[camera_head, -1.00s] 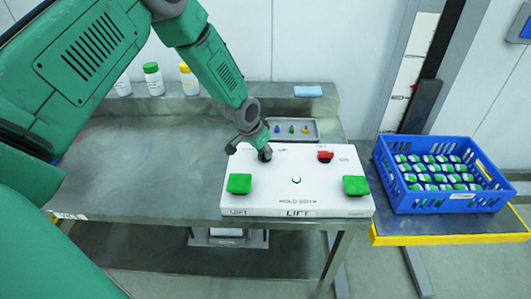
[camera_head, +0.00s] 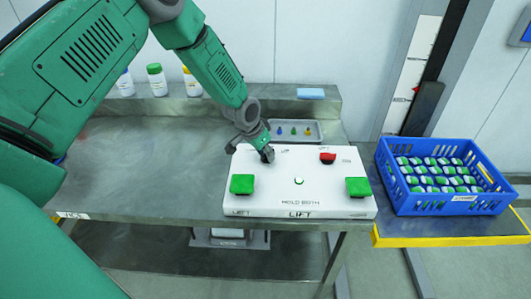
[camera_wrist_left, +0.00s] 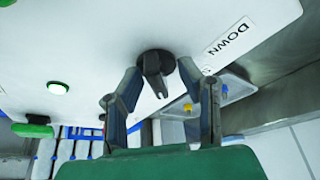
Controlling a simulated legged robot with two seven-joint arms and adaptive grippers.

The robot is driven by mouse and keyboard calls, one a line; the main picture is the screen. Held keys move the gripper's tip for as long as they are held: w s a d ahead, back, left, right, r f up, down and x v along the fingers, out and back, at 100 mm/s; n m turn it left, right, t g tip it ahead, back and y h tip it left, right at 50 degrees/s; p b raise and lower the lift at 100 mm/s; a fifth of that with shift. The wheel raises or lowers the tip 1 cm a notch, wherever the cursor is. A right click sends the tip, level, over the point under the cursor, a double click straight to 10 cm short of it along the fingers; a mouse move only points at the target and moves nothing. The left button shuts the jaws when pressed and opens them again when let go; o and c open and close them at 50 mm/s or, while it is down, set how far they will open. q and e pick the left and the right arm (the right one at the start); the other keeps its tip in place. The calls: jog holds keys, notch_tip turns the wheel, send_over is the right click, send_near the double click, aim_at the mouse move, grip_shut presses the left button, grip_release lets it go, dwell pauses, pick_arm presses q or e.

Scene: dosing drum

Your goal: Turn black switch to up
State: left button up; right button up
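The black switch (camera_wrist_left: 156,66) sits on the white control panel (camera_head: 300,172); in the left wrist view its round base and lever lie between the fingers of my left gripper (camera_wrist_left: 160,98). The fingers stand apart on either side of the lever, with visible gaps. A "DOWN" label (camera_wrist_left: 229,40) is beside the switch. In the head view my left gripper (camera_head: 254,146) is at the panel's upper left and partly hides the switch. My right gripper is not in view.
The panel carries a red switch (camera_head: 328,157), a left green button (camera_head: 242,184), a right green button (camera_head: 358,187) and a small white button (camera_head: 299,181). A small tray (camera_head: 294,132) lies behind it. A blue crate (camera_head: 440,205) of bottles stands to the right.

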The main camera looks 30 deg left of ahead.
pick_arm(q)
jog(key=v, duration=1.2)
jog(key=shift+a+f, duration=0.1)
